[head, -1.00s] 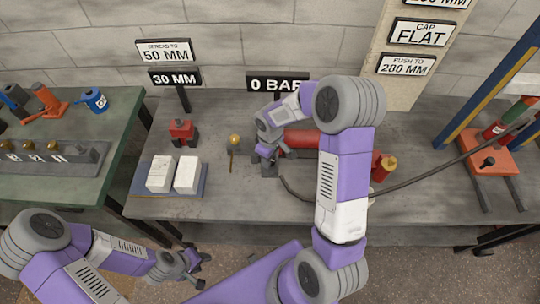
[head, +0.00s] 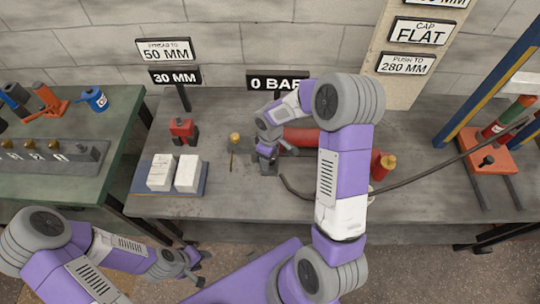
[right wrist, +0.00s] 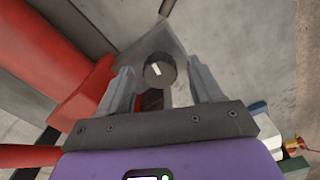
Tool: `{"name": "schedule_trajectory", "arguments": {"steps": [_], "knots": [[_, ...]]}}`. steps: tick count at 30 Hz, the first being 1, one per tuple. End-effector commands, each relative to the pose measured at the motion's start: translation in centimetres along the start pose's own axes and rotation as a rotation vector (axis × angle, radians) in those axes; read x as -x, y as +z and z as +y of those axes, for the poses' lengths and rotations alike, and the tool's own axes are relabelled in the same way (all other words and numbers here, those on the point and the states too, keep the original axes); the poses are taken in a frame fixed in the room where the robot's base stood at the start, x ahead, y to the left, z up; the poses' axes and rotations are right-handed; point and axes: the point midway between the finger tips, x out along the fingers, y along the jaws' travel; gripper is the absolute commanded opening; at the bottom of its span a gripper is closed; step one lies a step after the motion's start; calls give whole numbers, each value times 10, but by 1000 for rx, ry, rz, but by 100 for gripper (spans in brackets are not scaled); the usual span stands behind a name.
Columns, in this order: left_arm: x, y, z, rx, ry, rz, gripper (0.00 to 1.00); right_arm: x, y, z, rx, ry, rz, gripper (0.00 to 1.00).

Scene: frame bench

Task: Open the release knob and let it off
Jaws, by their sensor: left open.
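The release knob (right wrist: 160,70) is a dark round knob with a white mark, on a grey block (right wrist: 178,48) in the right wrist view. My right gripper (right wrist: 161,80) is open there, with a finger on each side of the knob and a gap to each. In the head view my right gripper (head: 267,157) is beside the left end of the red cylinder (head: 300,138), and it largely hides the knob. The cylinder also shows in the right wrist view (right wrist: 80,95). My left gripper (head: 191,268) is open and empty, low in front of the bench.
A 0 BAR sign (head: 277,81) stands behind the cylinder. A brass-topped post (head: 235,138) is close left of my right gripper. White blocks (head: 187,173) sit on a blue tray at left.

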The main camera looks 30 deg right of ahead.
Motion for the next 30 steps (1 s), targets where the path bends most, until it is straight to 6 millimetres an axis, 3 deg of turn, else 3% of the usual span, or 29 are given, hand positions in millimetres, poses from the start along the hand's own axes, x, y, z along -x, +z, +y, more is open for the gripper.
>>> {"name": "schedule_trajectory", "arguments": {"steps": [8,21,30], "knots": [[1,0,0,0,0,0,43,2,0,0,-1,0,-1,65],[18,1,7,0,0,0,43,66,0,0,0,1,2,65],[19,1,7,0,0,0,43,76,0,0,1,0,0,65]]}}
